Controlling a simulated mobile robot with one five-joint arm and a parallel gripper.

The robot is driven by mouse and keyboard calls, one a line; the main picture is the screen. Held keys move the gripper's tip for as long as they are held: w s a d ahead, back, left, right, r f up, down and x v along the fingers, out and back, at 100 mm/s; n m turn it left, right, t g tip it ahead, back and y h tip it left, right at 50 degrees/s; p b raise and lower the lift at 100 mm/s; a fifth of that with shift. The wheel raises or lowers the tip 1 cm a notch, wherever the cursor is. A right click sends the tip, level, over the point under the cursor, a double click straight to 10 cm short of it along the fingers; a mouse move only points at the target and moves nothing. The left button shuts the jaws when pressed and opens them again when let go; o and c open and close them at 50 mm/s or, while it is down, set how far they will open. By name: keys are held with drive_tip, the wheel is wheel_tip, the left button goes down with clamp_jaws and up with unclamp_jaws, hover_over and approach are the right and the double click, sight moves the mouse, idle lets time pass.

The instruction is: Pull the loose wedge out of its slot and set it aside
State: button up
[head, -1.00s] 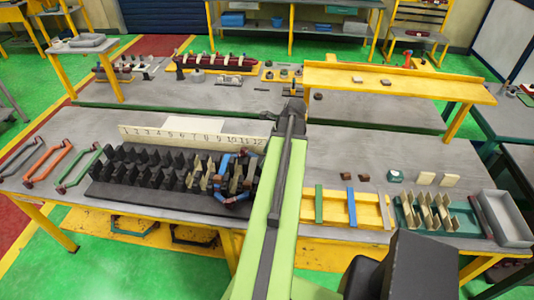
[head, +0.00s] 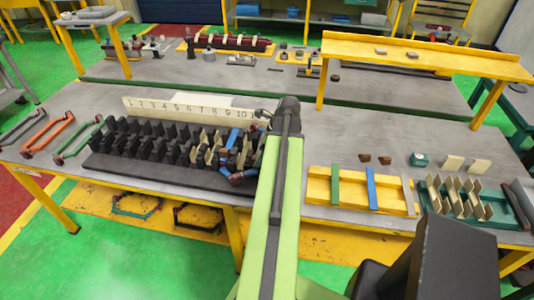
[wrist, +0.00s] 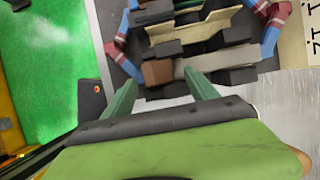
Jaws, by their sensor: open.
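The black toothed stator block (head: 100,165) lies on the bench with cream liners and a blue and red coil (head: 236,178) at its right end. In the wrist view, a brown block (wrist: 158,72) sits at the end of a slot in the black teeth, in line with a pale grey strip (wrist: 205,66). The brown block looks like the wedge's end, but I cannot be sure. My gripper (wrist: 161,81) has its two green fingers apart, one toward each side of the brown block, with nothing held. In the head view my arm hides the gripper's fingertips.
A numbered board (head: 185,108) stands behind the stator. A yellow tray (head: 318,187) with coloured strips, small brown blocks (head: 385,160) and a green rack (head: 490,211) lie to the right. Coil frames (head: 48,132) lie at the left. Coil arms (wrist: 277,35) flank the slots.

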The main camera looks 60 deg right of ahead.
drive_tip(key=shift+w+a+f, duration=0.1)
drive_tip(key=shift+w+f, duration=0.15)
drive_tip(key=shift+f, duration=0.4)
drive_tip(key=c, duration=1.5)
drive_tip(key=shift+o, duration=0.2)
drive_tip(key=shift+s+a, duration=0.25)
drive_tip(key=shift+a, duration=0.45)
drive_tip(key=shift+s+a, duration=0.2)
drive_tip(key=shift+a, duration=0.45)
drive_tip(key=o, duration=1.4)
drive_tip(key=shift+d, duration=0.1)
drive_tip(key=shift+o, duration=0.2)
